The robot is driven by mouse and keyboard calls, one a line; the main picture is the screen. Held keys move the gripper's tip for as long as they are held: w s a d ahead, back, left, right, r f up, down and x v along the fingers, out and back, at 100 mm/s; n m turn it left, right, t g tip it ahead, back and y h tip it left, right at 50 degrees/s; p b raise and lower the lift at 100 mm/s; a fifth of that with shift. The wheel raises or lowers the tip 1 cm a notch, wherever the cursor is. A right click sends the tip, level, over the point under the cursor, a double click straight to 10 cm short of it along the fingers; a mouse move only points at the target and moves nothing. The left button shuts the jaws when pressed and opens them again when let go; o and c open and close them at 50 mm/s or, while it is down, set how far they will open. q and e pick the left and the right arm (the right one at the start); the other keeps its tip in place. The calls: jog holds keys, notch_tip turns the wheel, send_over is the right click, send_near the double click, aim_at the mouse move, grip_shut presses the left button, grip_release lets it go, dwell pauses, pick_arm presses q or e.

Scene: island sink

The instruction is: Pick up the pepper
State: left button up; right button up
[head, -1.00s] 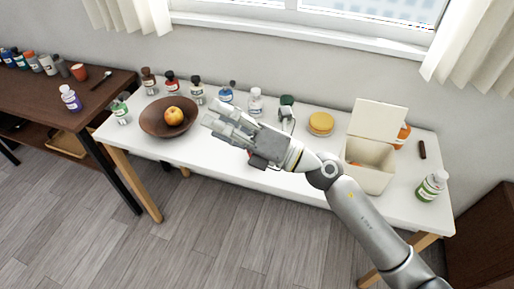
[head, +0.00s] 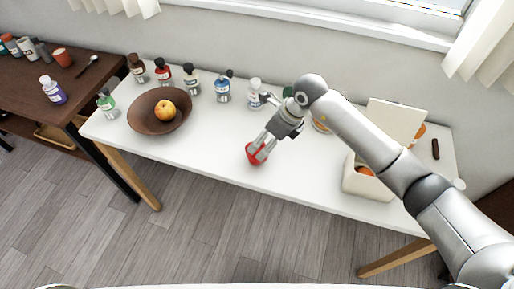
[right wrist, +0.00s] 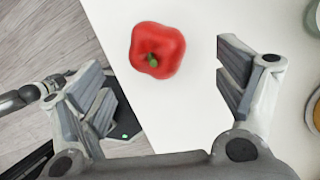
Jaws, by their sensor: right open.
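The pepper is red with a short green stem; in the right wrist view the pepper (right wrist: 157,50) lies on the white table between and beyond my open fingers, stem facing the camera. In the head view the pepper (head: 254,155) is near the table's front edge, partly hidden by the fingers. My right gripper (head: 260,143) points down over it; it also shows in the right wrist view (right wrist: 168,90), open and empty, the fingers spread on both sides. I cannot tell whether a finger touches the pepper.
On the white table (head: 205,140), a brown bowl (head: 143,121) with a yellow-orange fruit (head: 164,110) stands left. Several bottles line the back. An open cream box (head: 362,185) stands right. The table around the pepper is clear.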

aim_at(261, 147)
jog(key=shift+a+f, duration=0.2)
jog(key=shift+f, duration=0.25)
jog(key=shift+w+a+f, duration=0.1)
jog(key=shift+w+f, duration=0.1)
jog(key=shift+f, duration=0.05)
jog(key=x, duration=0.1)
jog(key=p+x, duration=0.1)
jog(key=x, duration=0.1)
jog(key=p+x, duration=0.1)
jog(key=shift+s+a+f, duration=0.1)
jog(key=shift+s+f, duration=0.05)
jog(key=shift+s, duration=0.2)
jog(key=shift+a+f, duration=0.1)
jog(key=shift+f, duration=0.15)
jog(key=shift+w+f, duration=0.15)
jog(key=shift+f, duration=0.05)
jog(key=shift+c, duration=0.9)
jog(key=c, duration=0.5)
pick_arm(q)
notch_tip(261, 147, up, 2)
jog(key=shift+r, duration=0.1)
pick_arm(e)
jog(key=c, duration=0.5)
